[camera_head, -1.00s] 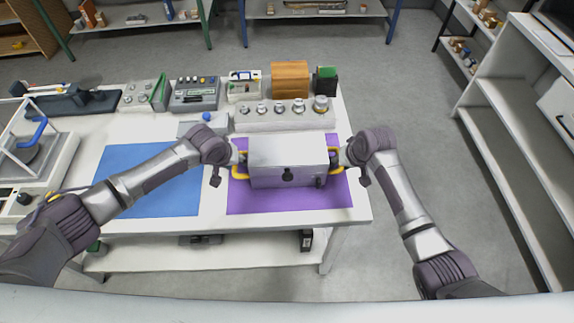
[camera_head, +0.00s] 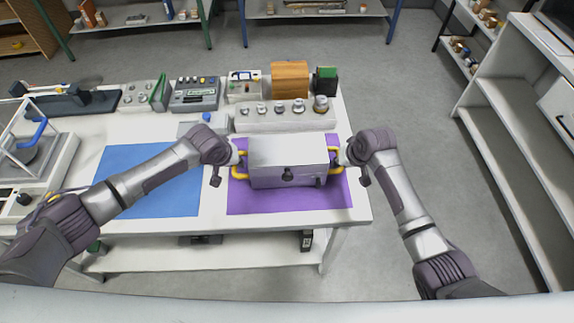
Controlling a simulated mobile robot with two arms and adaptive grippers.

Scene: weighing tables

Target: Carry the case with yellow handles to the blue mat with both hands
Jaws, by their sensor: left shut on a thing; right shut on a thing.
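The silver case (camera_head: 287,155) with a yellow handle on each side is over the purple mat (camera_head: 290,202), level and upright. I cannot tell whether it touches the mat. My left gripper (camera_head: 240,159) is shut on the left yellow handle (camera_head: 239,173). My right gripper (camera_head: 338,158) is shut on the right yellow handle (camera_head: 336,168). The wrists partly hide both grippers' fingers. The blue mat (camera_head: 165,205) lies flat to the left of the purple mat, bare, with my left arm passing above it.
A weight rack (camera_head: 285,119) stands just behind the case, with a wooden box (camera_head: 290,79) further back. Several instruments line the table's back edge. A balance (camera_head: 35,155) stands left of the blue mat. A small device (camera_head: 205,124) sits behind the gap between the mats.

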